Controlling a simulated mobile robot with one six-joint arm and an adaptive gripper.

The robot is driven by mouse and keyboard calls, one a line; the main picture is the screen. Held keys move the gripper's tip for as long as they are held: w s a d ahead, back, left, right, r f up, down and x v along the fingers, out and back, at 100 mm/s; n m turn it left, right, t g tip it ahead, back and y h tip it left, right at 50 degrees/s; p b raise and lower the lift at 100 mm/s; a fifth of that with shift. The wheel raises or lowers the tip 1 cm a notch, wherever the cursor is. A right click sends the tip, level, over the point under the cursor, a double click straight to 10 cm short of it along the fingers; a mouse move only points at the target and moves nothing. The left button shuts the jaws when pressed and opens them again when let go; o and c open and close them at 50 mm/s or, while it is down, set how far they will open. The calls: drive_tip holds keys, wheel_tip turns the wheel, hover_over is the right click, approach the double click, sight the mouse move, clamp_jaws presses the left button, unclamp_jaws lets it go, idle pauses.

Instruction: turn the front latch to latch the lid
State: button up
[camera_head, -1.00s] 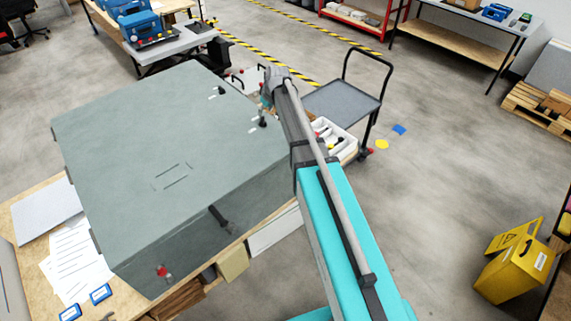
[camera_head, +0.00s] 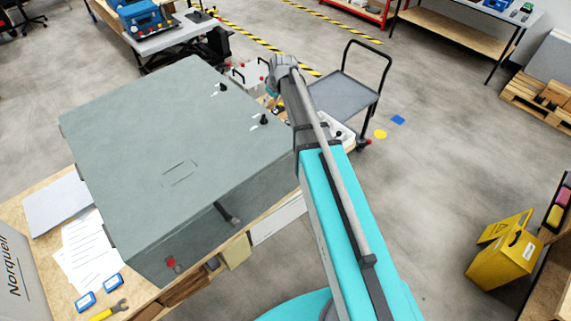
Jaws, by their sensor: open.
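The grey analyser box (camera_head: 165,130) has its lid down. Two black latch knobs, a farther one (camera_head: 222,87) and a nearer one (camera_head: 263,118), stand on the lid's right part with short white marks beside them. I take the nearer knob for the front latch, but cannot be sure. A black handle (camera_head: 228,214) and a red knob (camera_head: 171,262) sit on the side facing me. My arm rises along the box's right side, its far joint up beyond the nearer knob. My gripper cannot be made out; the arm hides that area.
The box stands on a wooden bench with papers (camera_head: 88,245), blue-and-white items (camera_head: 85,301) and a yellow tool (camera_head: 110,311). A grey trolley (camera_head: 345,92) stands behind my arm. A yellow bin (camera_head: 503,250) is at right. Floor between is clear.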

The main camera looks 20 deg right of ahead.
drive_tip(key=s+f+m+g+b, duration=0.1)
drive_tip(key=s+f+b, duration=0.3)
drive_tip(key=s, duration=0.8)
drive_tip(key=s+a+f+m+g+h+b, duration=0.1)
drive_tip(key=s+f+m+g+b, duration=0.1)
drive_tip(key=s, duration=1)
drive_tip(key=shift+a+f+m+h+b, duration=0.15)
drive_tip(key=shift+f+m+h+b, duration=0.15)
drive_tip(key=shift+f+m+b, duration=1)
drive_tip(key=shift+f+n+p, duration=0.3)
drive_tip(key=shift+n+p, duration=0.05)
drive_tip(key=shift+n, duration=0.05)
drive_tip(key=s+f+b, duration=0.3)
drive_tip(key=f+b, duration=1)
drive_tip(key=shift+s+g, duration=0.25)
drive_tip(key=shift+g, duration=0.15)
drive_tip(key=shift+s+f, duration=0.1)
drive_tip(key=shift+s, duration=0.05)
